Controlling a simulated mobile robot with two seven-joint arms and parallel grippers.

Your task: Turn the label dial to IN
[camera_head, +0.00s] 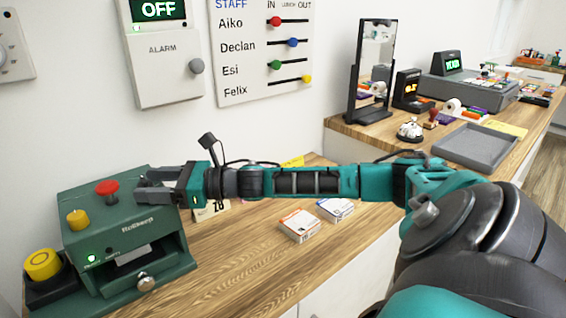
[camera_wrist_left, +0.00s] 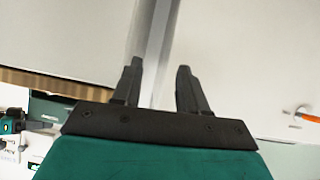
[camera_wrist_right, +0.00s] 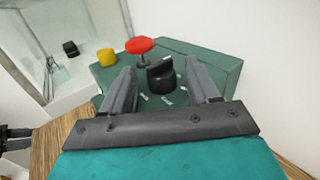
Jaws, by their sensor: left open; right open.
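The label dial (camera_wrist_right: 160,78) is a black knob on top of the green machine (camera_wrist_right: 210,66). It has a pale mark at its upper right edge, and small white labels lie on the near side, too small to read. My right gripper (camera_wrist_right: 161,72) is open, with one finger on each side of the dial in the right wrist view; I cannot tell whether they touch it. In the head view, my right gripper (camera_head: 141,186) is over the right side of the machine (camera_head: 130,225) and the dial is hidden. My left gripper (camera_wrist_left: 160,66) is open and away from the machine.
A red mushroom button (camera_head: 106,188) and a yellow knob (camera_head: 77,219) stand on the machine top close to my right gripper.

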